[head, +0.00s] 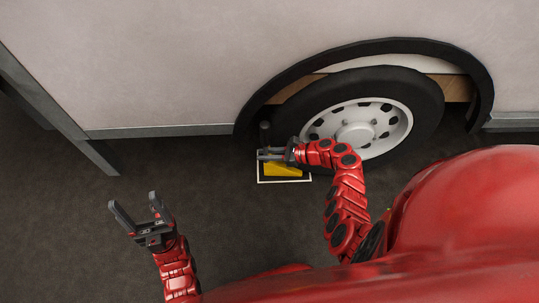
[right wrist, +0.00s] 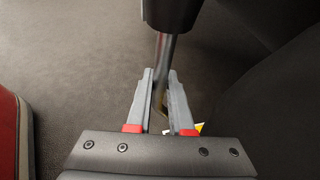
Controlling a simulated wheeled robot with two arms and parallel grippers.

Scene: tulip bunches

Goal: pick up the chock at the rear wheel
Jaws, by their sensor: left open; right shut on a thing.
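The yellow chock (head: 283,170) sits on a dark, white-bordered square on the ground beside the wheel (head: 358,125). A dark knob (head: 265,128) stands above it; in the right wrist view the dark knob (right wrist: 172,10) tops a thin metal rod (right wrist: 164,62). My right gripper (head: 261,154) is over the chock, its fingers (right wrist: 163,88) shut on the rod, which appears to be the chock's handle. Only a sliver of yellow (right wrist: 199,128) shows beneath. My left gripper (head: 134,199) is open and empty, low at the left, well apart from the chock.
The pale vehicle side (head: 160,60) and dark wheel arch (head: 262,90) rise close behind my right gripper. A grey leg (head: 98,155) slants down at the left. The dark ground (head: 210,180) between my grippers is clear.

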